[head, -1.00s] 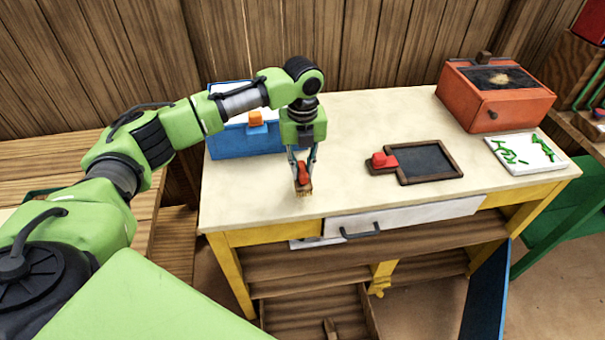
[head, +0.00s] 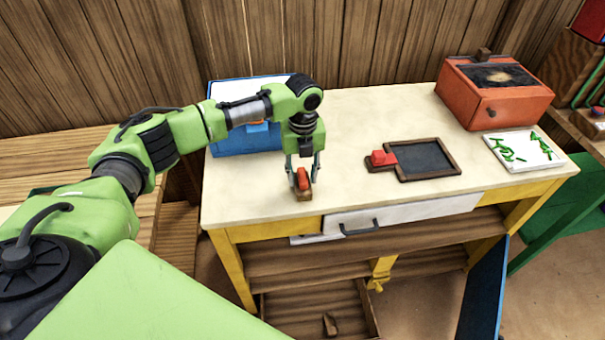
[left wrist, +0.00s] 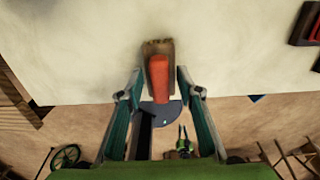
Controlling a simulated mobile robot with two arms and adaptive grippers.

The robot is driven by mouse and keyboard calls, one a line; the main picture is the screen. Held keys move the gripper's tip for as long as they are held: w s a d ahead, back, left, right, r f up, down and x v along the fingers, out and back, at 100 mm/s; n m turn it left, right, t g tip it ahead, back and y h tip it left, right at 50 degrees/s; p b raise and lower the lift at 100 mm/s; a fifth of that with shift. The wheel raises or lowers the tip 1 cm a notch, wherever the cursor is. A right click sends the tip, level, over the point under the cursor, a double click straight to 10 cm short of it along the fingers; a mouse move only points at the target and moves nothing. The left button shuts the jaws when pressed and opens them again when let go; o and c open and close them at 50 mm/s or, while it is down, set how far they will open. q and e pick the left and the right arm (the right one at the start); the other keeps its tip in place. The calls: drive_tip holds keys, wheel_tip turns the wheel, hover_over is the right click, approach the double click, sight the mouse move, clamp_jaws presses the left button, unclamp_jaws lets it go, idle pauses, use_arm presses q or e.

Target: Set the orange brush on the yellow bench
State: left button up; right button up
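The orange brush (head: 304,183), with an orange-red grip and a brown wooden end, rests on the pale top of the yellow bench (head: 350,115), near its front edge. My left gripper (head: 303,172) is open just above and around the brush, a finger on each side. In the left wrist view the brush (left wrist: 160,75) lies between the spread fingers, with a gap on both sides. My right gripper is not in view.
A blue box (head: 232,142) stands behind my left arm. A dark slate (head: 425,160) with a red block (head: 383,158) on its left, a white board with green marks (head: 524,151) and an orange box (head: 493,97) lie to the right. Bare bench top lies between.

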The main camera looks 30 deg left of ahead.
sight(303, 174)
use_arm(q)
wheel_tip(303, 174, up, 12)
drive_tip(key=b, duration=0.2)
drive_tip(key=shift+r+b, duration=0.2)
drive_tip(key=shift+b, duration=0.1)
idle(0.4)
